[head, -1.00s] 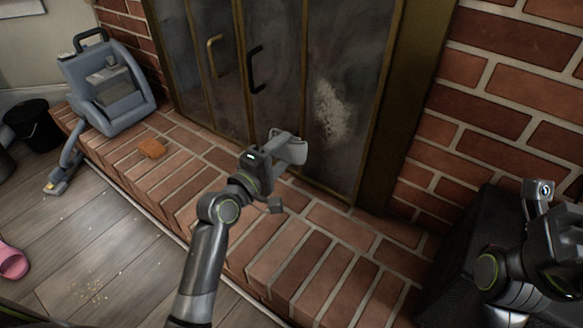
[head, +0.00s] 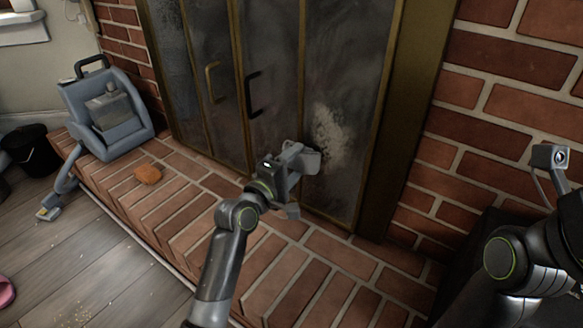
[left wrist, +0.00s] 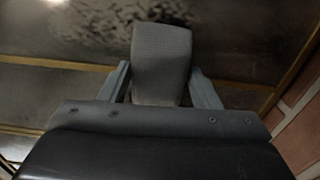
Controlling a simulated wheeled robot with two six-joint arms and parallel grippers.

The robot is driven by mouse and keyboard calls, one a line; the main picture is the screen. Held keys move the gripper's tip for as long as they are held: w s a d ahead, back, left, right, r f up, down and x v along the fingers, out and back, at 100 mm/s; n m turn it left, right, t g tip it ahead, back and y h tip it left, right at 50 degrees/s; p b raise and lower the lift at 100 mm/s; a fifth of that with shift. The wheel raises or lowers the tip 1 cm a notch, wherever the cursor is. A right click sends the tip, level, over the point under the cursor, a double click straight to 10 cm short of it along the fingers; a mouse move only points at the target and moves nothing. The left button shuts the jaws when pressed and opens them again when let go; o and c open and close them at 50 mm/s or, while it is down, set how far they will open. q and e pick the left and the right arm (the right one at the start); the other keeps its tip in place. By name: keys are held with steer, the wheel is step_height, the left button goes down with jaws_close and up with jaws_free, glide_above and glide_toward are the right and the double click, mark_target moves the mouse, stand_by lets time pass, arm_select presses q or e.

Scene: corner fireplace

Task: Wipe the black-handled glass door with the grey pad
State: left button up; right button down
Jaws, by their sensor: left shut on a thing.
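The glass door (head: 347,75) with the black handle (head: 253,94) is shut, in a brass-coloured frame. A pale, patchy smudge (head: 329,132) marks its right pane. My left gripper (head: 293,163) is shut on the grey pad (head: 311,161). The pad is in front of the lower left edge of the smudge; I cannot tell whether it touches the glass. In the left wrist view the pad (left wrist: 161,58) stands between the two fingers, with dark, mottled glass beyond. My right arm is at the right edge; its fingertips do not show clearly.
A brick hearth (head: 215,205) runs below the door, with a brick wall (head: 495,110) to the right. A black bucket (head: 32,150) stands beyond.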

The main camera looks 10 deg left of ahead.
arm_select(q)
steer(key=shift+x, duration=1)
stand_by(0.5)
